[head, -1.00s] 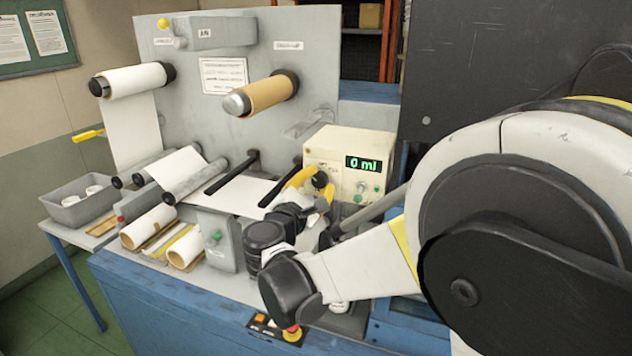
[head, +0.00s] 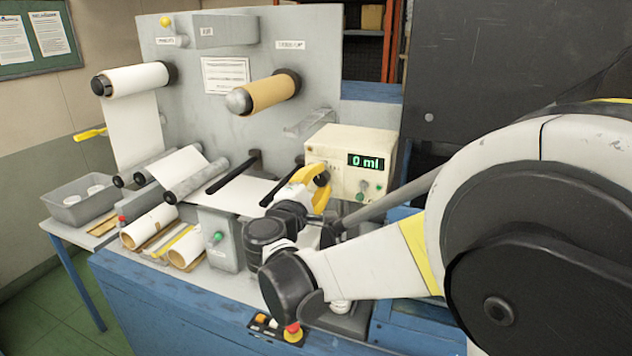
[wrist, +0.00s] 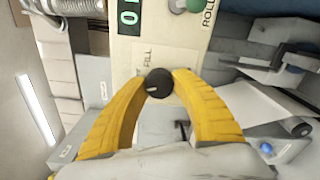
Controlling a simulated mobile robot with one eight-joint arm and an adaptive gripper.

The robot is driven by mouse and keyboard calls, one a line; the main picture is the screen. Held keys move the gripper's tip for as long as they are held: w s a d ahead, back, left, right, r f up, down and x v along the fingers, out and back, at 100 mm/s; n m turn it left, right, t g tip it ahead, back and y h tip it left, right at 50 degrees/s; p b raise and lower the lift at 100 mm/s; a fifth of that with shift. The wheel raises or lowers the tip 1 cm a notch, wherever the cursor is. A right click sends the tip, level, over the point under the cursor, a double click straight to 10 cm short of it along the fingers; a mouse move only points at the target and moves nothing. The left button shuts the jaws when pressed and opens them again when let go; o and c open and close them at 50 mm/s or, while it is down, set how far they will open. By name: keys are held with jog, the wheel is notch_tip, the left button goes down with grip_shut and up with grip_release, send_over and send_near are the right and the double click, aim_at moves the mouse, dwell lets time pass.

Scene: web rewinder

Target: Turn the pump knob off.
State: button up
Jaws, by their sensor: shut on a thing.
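The pump box (head: 335,150) is cream-coloured, with a green display (head: 366,162) reading 0 ml. My gripper (wrist: 159,83) has two yellow fingers, shut on a round black knob (wrist: 158,85) on the box's front. One fingertip is at each side of the knob in the wrist view. A pale pointer mark shows on the knob, towards its lower left there. A label reading FILL is beside it.
Rollers with white web (head: 185,165) lie to the left. A red emergency stop (head: 292,329) is on the front edge below my arm.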

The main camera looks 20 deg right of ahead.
jog(key=shift+m, duration=1.6)
jog(key=o, duration=1.2)
jog(key=shift+a, duration=0.1)
jog(key=v, duration=1.2)
